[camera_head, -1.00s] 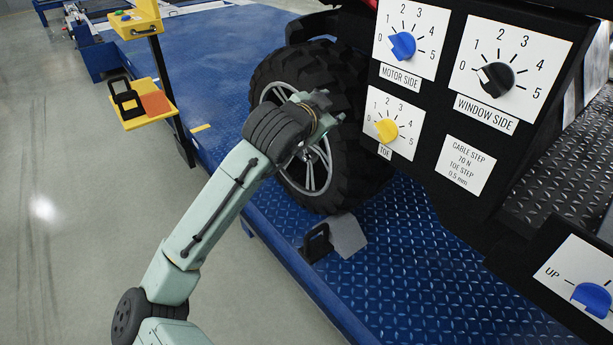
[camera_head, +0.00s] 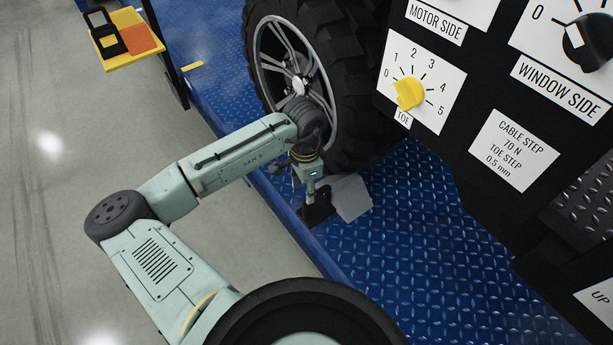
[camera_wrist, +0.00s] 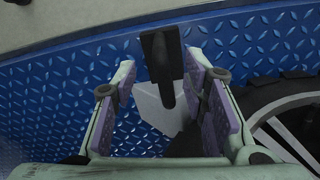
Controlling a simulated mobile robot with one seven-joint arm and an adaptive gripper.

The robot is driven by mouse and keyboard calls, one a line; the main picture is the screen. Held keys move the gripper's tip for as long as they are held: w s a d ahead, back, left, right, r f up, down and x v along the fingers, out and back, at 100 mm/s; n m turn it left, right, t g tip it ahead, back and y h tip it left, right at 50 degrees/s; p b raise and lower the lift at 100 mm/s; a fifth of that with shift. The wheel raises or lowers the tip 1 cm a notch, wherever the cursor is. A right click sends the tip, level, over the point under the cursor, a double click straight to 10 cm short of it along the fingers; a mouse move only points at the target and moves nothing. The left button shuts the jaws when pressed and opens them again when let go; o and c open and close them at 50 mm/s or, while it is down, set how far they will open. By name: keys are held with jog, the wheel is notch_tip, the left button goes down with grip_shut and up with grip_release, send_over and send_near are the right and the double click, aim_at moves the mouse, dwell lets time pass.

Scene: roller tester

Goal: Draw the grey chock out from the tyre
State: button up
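The grey chock (camera_head: 352,198) lies on the blue deck at the foot of the black tyre (camera_head: 345,75). Its black handle (camera_head: 318,210) stands on the side toward me. My gripper (camera_head: 312,186) points down over the handle and partly hides it. In the wrist view my gripper (camera_wrist: 162,72) is open. The handle (camera_wrist: 163,58) shows between its two purple-padded fingers, with gaps on both sides. The grey wedge (camera_wrist: 160,108) lies below it in that view. The tyre (camera_wrist: 260,95) is to the right, close to the right finger.
A black panel with a yellow toe knob (camera_head: 409,94) stands at the right. A yellow stand (camera_head: 128,55) with a black handled item and an orange pad is at the upper left.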

aim_at(305, 202)
notch_tip(305, 202, down, 9)
jog(key=shift+f, duration=0.1)
dwell(0.3)
grip_shut()
dwell(0.5)
jog(key=c, duration=0.7)
grip_release()
grip_shut()
